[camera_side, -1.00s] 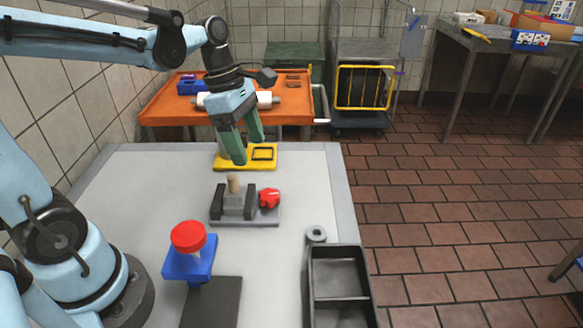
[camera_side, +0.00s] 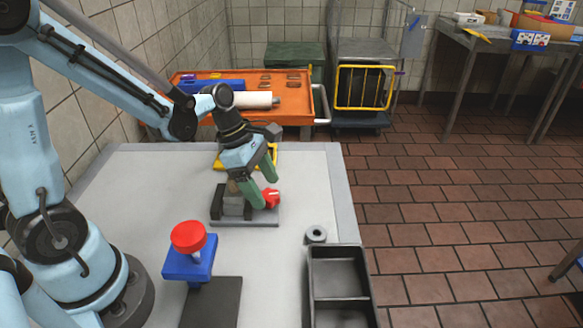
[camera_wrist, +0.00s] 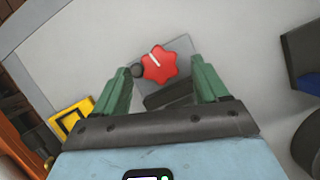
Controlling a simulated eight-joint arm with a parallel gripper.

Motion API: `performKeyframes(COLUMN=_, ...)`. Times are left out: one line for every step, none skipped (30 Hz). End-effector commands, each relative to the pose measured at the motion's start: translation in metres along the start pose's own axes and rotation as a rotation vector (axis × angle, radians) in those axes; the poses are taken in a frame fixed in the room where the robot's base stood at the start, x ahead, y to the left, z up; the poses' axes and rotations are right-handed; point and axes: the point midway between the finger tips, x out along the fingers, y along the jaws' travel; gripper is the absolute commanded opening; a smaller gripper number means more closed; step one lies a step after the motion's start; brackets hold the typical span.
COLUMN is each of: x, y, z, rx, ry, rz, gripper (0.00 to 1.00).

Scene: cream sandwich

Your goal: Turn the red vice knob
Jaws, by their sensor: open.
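The red vice knob (camera_side: 271,198) sits on the right side of the small grey vice (camera_side: 233,203) on the table. In the wrist view the red knob (camera_wrist: 160,65) is star-shaped with a white line on its face, and lies between and a little beyond my fingertips. My gripper (camera_side: 265,190) is open, with its green fingers pointing down over the vice and the knob. In the wrist view my gripper (camera_wrist: 162,83) has one finger on each side of the knob, and I see no clear contact. The fingers partly hide the vice and the peg in it.
A blue stand with a red round top (camera_side: 188,237) is in front of the vice. A yellow frame (camera_side: 264,158) lies behind. Bare table (camera_side: 150,190) is at the left.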

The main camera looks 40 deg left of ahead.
Motion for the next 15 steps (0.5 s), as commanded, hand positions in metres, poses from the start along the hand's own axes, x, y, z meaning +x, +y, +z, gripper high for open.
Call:
performKeyframes(x=0.0066, y=0.0004, z=0.0001, rx=0.001, ry=0.000, rz=0.000, gripper=0.73)
performKeyframes(x=0.0100, y=0.0002, z=0.0001, rx=0.001, ry=0.000, rz=0.000, gripper=0.73)
performKeyframes(x=0.0148, y=0.0000, z=0.0001, rx=0.002, ry=0.000, rz=0.000, gripper=0.73)
performKeyframes(x=0.0129, y=-0.0008, z=0.0002, rx=-0.028, ry=0.000, rz=0.014, gripper=0.73)
performKeyframes(x=0.0125, y=-0.0014, z=0.0001, rx=-0.054, ry=0.001, rz=0.024, gripper=0.73)
performKeyframes(x=0.0123, y=-0.0019, z=0.0000, rx=-0.088, ry=0.001, rz=0.038, gripper=0.73)
performKeyframes(x=0.0123, y=-0.0022, z=0.0001, rx=-0.113, ry=0.001, rz=0.049, gripper=0.73)
performKeyframes(x=0.0123, y=-0.0025, z=0.0001, rx=-0.138, ry=0.001, rz=0.058, gripper=0.73)
performKeyframes(x=0.0122, y=-0.0026, z=0.0003, rx=-0.172, ry=0.000, rz=0.073, gripper=0.73)
performKeyframes(x=0.0122, y=-0.0030, z=0.0002, rx=-0.198, ry=0.000, rz=0.083, gripper=0.73)
performKeyframes(x=0.0122, y=-0.0034, z=0.0001, rx=-0.223, ry=0.001, rz=0.094, gripper=0.73)
performKeyframes(x=0.0123, y=-0.0037, z=0.0004, rx=-0.256, ry=0.000, rz=0.108, gripper=0.73)
performKeyframes(x=0.0124, y=-0.0041, z=0.0007, rx=-0.282, ry=0.000, rz=0.118, gripper=0.73)
performKeyframes(x=0.0124, y=-0.0043, z=0.0008, rx=-0.308, ry=0.000, rz=0.129, gripper=0.73)
performKeyframes(x=0.0123, y=-0.0044, z=0.0007, rx=-0.342, ry=0.001, rz=0.144, gripper=0.73)
